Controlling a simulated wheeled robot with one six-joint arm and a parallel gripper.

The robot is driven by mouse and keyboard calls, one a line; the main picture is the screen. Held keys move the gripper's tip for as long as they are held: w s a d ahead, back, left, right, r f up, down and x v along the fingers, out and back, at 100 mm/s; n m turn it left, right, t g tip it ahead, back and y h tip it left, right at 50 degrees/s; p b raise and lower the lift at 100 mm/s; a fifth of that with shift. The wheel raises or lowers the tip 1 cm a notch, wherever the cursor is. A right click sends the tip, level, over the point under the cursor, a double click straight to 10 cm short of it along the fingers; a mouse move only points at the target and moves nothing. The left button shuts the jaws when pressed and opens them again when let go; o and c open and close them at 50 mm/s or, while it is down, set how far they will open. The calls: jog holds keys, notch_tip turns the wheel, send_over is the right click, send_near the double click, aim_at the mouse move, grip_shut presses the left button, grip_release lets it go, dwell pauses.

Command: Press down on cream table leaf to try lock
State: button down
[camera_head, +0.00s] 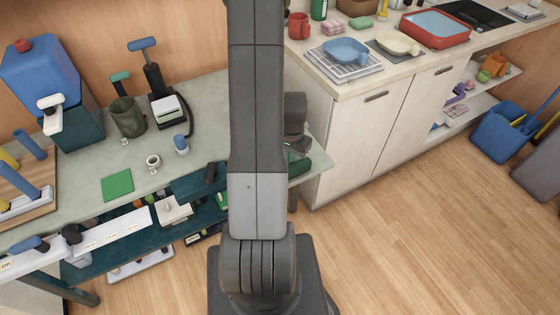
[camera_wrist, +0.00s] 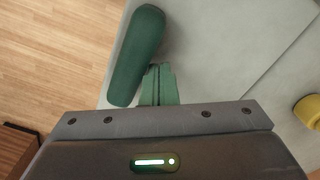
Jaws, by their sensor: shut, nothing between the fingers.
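The pale cream-grey table leaf (camera_wrist: 215,50) lies flat under my gripper in the wrist view. A thin seam crosses the surface to its right. In the head view only the end of the leaf (camera_head: 316,158) shows beside my arm. My gripper (camera_wrist: 160,70) has green fingers, shut together with nothing between them, over the leaf near its edge. I cannot tell whether the fingertips touch it. A dark green cylinder (camera_wrist: 137,55) lies beside the fingers, on their left. My arm hides most of this area in the head view, and no lock can be made out.
A yellow object (camera_wrist: 309,112) is at the right of the wrist view. A white cabinet (camera_head: 345,135) stands close right. The wood floor (camera_head: 420,230) is clear.

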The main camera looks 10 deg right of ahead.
notch_tip(320, 180, up, 10)
jog(key=p, duration=0.6)
jog(key=shift+f, duration=0.1)
dwell(0.4)
notch_tip(320, 180, down, 10)
jog(key=b, duration=0.6)
